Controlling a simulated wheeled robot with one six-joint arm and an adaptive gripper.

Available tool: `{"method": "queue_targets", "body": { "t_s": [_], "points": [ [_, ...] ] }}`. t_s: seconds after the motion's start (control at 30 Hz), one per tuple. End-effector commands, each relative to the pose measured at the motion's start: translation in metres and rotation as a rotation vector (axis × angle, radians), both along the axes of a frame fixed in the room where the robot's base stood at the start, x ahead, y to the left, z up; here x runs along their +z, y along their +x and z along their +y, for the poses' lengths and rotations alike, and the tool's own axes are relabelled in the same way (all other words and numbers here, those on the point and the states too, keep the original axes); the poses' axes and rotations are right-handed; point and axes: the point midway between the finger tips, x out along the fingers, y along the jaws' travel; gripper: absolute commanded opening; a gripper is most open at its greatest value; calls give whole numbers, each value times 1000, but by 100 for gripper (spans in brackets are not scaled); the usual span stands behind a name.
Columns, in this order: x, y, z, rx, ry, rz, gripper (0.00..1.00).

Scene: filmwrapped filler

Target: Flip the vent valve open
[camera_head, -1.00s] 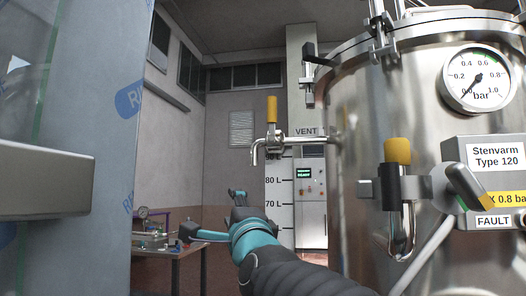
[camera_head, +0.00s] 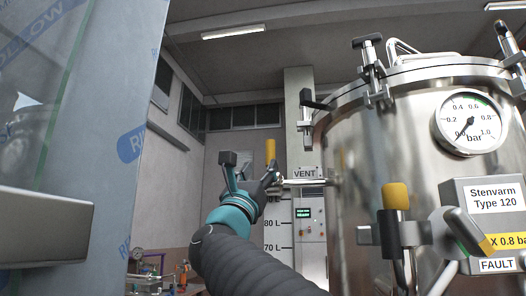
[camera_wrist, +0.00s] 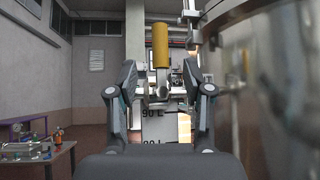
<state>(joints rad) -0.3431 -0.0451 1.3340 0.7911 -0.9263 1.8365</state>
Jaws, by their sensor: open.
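The vent valve has a yellow handle (camera_head: 270,150) that stands upright above a thin metal pipe (camera_head: 300,183) from the steel vessel, beside the VENT label (camera_head: 305,172). In the wrist view the yellow handle (camera_wrist: 160,46) is upright, ahead of my gripper and centred between its fingers. My gripper (camera_head: 248,172) is open and raised to about the height of the valve. In the wrist view its two dark fingers (camera_wrist: 161,80) stand apart with nothing seen held between them. In the head view my gripper hides the valve body and spout. Whether a finger touches the valve, I cannot tell.
The steel vessel (camera_head: 350,140) fills the right, with a pressure gauge (camera_head: 470,123), a control box (camera_head: 490,215) and another yellow-capped fitting (camera_head: 396,196). A film-wrapped panel (camera_head: 75,130) blocks the left. A low table (camera_wrist: 40,160) with equipment stands back left.

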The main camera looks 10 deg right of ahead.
Motion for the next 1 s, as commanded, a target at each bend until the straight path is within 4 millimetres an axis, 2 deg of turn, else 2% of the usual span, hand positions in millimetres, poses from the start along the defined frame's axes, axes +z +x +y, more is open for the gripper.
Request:
{"method": "queue_targets", "body": {
  "t_s": [0.03, 0.2, 0.5, 0.97, 1.0],
  "points": [
    [11, 7, -5, -4, 0, 0, 50],
    [34, 26, -17, -4, -1, 0, 50],
    [65, 52, -35, -2, -2, 0, 50],
    [71, 59, -40, -1, -2, 1, 50],
    [71, 59, -40, -1, -2, 1, 48]
  ]
}}
